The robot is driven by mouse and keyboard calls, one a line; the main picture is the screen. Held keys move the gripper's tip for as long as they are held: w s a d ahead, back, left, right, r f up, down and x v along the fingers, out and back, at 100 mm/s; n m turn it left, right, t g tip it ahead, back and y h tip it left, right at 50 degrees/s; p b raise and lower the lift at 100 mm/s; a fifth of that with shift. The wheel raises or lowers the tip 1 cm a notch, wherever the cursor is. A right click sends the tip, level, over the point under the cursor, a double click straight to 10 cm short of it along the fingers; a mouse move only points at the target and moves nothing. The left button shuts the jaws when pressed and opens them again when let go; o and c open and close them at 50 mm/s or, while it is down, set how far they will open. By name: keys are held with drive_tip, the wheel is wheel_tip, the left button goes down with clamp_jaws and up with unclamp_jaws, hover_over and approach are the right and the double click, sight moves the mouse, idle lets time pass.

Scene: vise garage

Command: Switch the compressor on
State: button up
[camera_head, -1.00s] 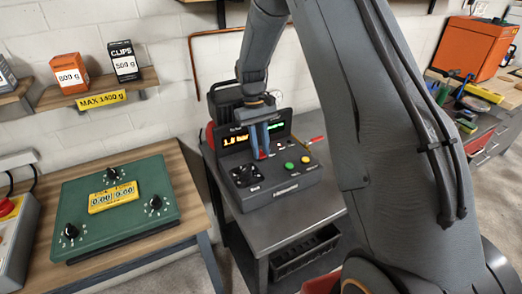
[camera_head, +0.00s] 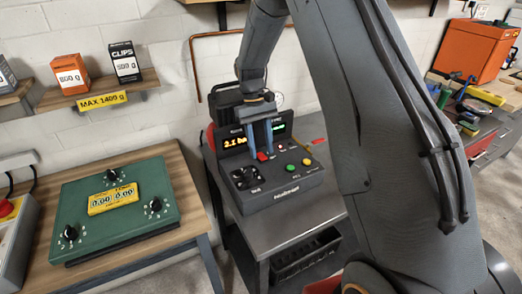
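The compressor (camera_head: 285,190) is a dark control box on a grey metal table, with black tank parts behind it. Its lit display reads about 2.1 bar in yellow, with a green part at the right; my gripper partly covers it. A red switch (camera_head: 262,157) shows on the panel just below my fingertips. A black knob, a green button (camera_head: 291,168) and a yellow button (camera_head: 306,161) are also on the panel. My gripper (camera_head: 261,148) points down over the panel. Its two blue fingers are apart with nothing visible held; exact contact with the switch cannot be told.
A green box with knobs and a yellow display (camera_head: 113,198) sits on the wooden table at left. A shelf (camera_head: 62,99) above holds small boxes. A workbench with an orange case (camera_head: 476,50) stands at right. My arm hides much of the middle right.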

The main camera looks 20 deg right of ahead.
sight(258, 153)
drive_tip(key=b+v, duration=0.1)
drive_tip(key=v, duration=0.5)
drive_tip(key=shift+r+b, duration=0.4)
drive_tip(key=s+f+m+t, duration=0.1)
drive_tip(key=s+t, duration=0.3)
drive_tip(key=s, duration=2.1)
drive_tip(key=shift+s+f+m+t+y, duration=0.25)
drive_tip(key=shift+m+t+y, duration=0.05)
drive_tip(key=shift+m, duration=0.3)
